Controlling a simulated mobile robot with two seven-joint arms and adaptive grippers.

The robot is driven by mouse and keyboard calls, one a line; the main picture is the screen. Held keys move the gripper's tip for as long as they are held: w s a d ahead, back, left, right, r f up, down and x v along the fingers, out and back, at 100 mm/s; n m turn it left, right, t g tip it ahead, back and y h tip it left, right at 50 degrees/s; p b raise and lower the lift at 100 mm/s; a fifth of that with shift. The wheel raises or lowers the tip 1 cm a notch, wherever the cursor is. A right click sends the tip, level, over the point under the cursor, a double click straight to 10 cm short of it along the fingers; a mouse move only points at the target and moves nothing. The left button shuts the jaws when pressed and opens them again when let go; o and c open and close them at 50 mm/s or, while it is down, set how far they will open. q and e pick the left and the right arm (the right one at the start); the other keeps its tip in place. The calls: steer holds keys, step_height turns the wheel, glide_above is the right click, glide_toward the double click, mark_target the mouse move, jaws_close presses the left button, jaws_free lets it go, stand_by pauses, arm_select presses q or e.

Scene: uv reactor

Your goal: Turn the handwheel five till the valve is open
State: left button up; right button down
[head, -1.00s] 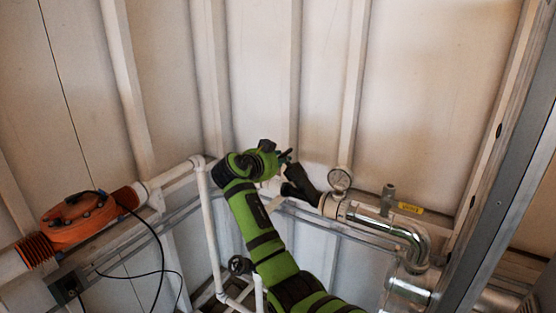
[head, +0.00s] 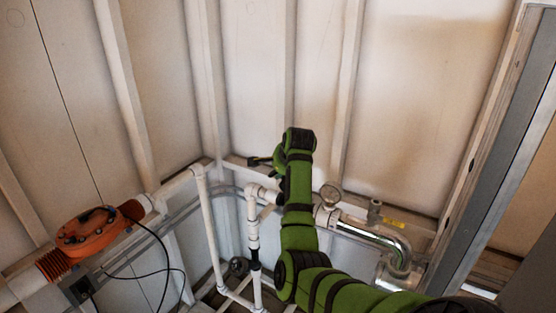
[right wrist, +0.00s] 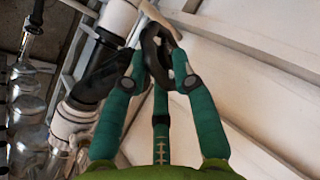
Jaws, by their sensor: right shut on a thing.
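The handwheel (right wrist: 152,48) is a dark ring seen at a steep angle at the top middle of the right wrist view. My right gripper (right wrist: 158,62) has green-sleeved fingers closed around its rim, and the fingers hide part of it. In the head view my right gripper (head: 262,161) is up by the back corner, its dark fingers pointing left. There I cannot make out the held wheel. The valve's opening state cannot be read. My left gripper is not in view.
White pipes (head: 208,225) stand left of my arm. A pressure gauge (head: 331,194) and a shiny metal pipe (head: 385,235) are on the right. An orange flanged unit (head: 95,232) is at the left. A small dark wheel (head: 238,266) sits low among the pipes.

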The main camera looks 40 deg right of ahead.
steer(key=y, duration=0.1)
steer(key=d+n+y, duration=0.1)
steer(key=y, duration=0.1)
steer(key=shift+s+d+p, duration=0.15)
steer(key=shift+d+p, duration=0.05)
steer(key=shift+p, duration=0.15)
steer(key=shift+d+n+g+y, duration=0.15)
steer(key=shift+n+g+y, duration=0.25)
steer(key=shift+n+y, duration=0.5)
steer(key=shift+f+y, duration=0.15)
steer(key=shift+y, duration=0.55)
steer(key=c, duration=1.1)
jaws_free()
steer(key=shift+c, duration=0.2)
steer(key=shift+d, duration=0.2)
steer(key=shift+d+r, duration=0.1)
steer(key=shift+r, duration=0.3)
steer(key=v, duration=1.1)
steer(key=shift+r, duration=0.1)
